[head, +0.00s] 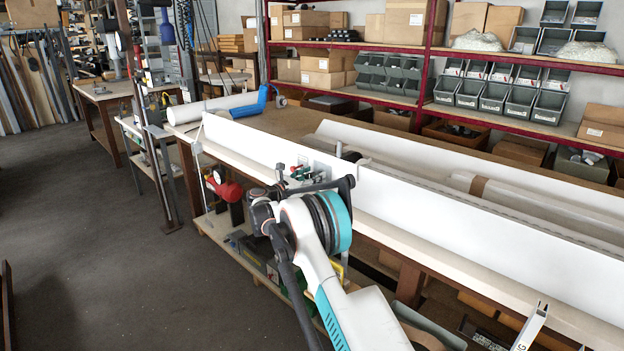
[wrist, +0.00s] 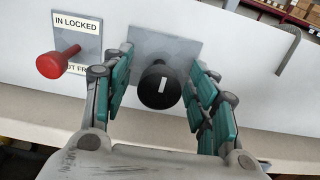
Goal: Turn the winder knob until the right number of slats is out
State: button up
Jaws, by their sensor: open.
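The winder knob (wrist: 158,88) is black and round with a white mark that stands upright. It sits on a grey plate (wrist: 180,48) fixed to a white panel (wrist: 230,25). My gripper (wrist: 162,66) is open, with one teal-padded finger to the left of the knob and one to the right. Gaps show between the knob and both fingers. In the head view my arm hides the knob. I cannot make out the slats in either view.
Left of the knob, a red-ended pin (wrist: 55,64) sticks out beside an "IN LOCKED" label (wrist: 76,23). A grey hooked rod (wrist: 288,50) stands on the right. The long workbench (head: 455,232) carries the panel. Shelves (head: 350,45) with boxes and bins stand behind. The floor (head: 110,220) at left is clear.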

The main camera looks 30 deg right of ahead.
jog(key=c, duration=1.1)
jog(key=shift+o, duration=0.2)
jog(key=shift+m, duration=0.3)
jog(key=m+p, duration=0.1)
jog(key=m, duration=0.8)
jog(key=shift+s+f+m+p, duration=0.1)
jog(key=shift+s+m+p, duration=0.05)
jog(key=shift+m+p, duration=0.25)
jog(key=m, duration=0.4)
jog(key=shift+f+m, duration=0.1)
jog(key=shift+m, duration=0.2)
jog(key=m, duration=0.5)
jog(key=shift+f, duration=0.1)
